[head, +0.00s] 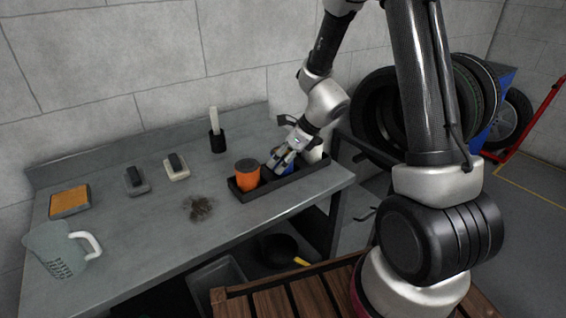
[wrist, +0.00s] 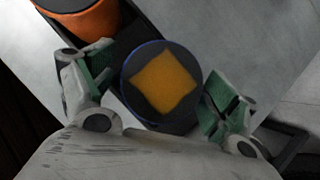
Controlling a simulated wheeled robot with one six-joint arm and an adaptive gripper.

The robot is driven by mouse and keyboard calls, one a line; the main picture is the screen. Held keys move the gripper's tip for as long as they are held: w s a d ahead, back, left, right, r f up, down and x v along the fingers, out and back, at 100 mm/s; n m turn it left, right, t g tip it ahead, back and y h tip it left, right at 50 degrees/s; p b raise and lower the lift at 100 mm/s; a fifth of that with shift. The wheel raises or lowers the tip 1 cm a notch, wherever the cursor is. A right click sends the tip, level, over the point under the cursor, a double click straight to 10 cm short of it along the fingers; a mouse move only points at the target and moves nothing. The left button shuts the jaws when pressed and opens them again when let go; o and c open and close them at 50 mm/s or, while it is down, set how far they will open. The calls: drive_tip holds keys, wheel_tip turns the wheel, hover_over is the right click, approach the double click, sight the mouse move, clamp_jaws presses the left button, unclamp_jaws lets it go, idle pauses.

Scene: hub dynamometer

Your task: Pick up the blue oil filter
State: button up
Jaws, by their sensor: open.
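The blue oil filter (wrist: 132,72) stands in the black tray (head: 308,174), seen from above in the wrist view with an orange-yellow square on its dark top. In the head view only a little of its blue side (head: 288,167) shows behind my gripper (head: 279,160). My gripper is open in the wrist view (wrist: 158,98), with one green-padded finger on each side of the filter. The left finger is close to the filter; contact cannot be told. An orange filter (head: 247,173) with a dark top stands in the tray to the left and also shows in the wrist view (wrist: 88,22).
A white item (head: 314,153) stands at the tray's right end. On the bench are a dark stain (head: 199,207), a clear jug (head: 60,248), an orange-topped block (head: 69,201), two brushes or blocks (head: 176,167) and a black cup (head: 217,141). Tyres (head: 375,110) stand behind, right.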

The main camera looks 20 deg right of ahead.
drive_tip(key=c, duration=1.3)
